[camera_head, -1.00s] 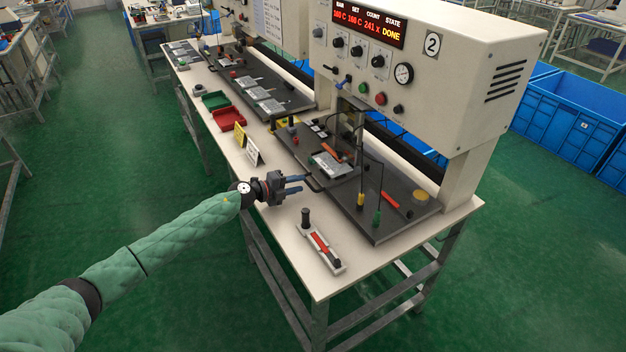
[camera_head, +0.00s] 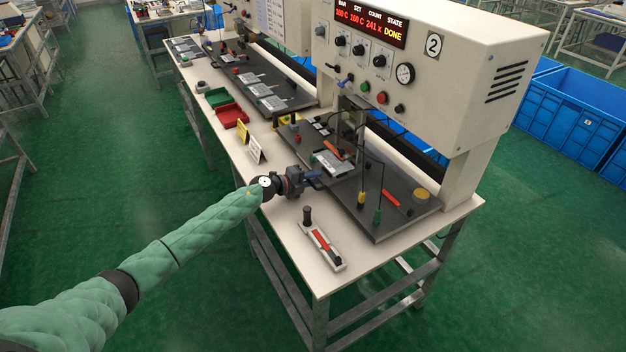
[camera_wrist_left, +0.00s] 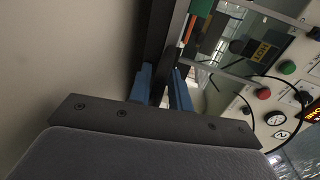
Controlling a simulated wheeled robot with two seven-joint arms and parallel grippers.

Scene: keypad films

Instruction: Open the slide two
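The station marked 2 (camera_head: 433,44) has a dark bed with a slide carrying a grey metal plate (camera_head: 332,163) below the press head. My left gripper (camera_head: 316,180) is at the front edge of this bed, at the slide's dark handle. In the left wrist view, the blue fingers (camera_wrist_left: 160,88) lie on either side of a dark bar (camera_wrist_left: 158,35). I cannot tell whether they press on it. In the head view the gripper hides most of the handle. My right gripper is in neither view.
A tool with a red strip (camera_head: 322,245) lies on the table's front right part. Yellow and white cards (camera_head: 256,150) and red and green trays (camera_head: 231,116) stand left of the gripper.

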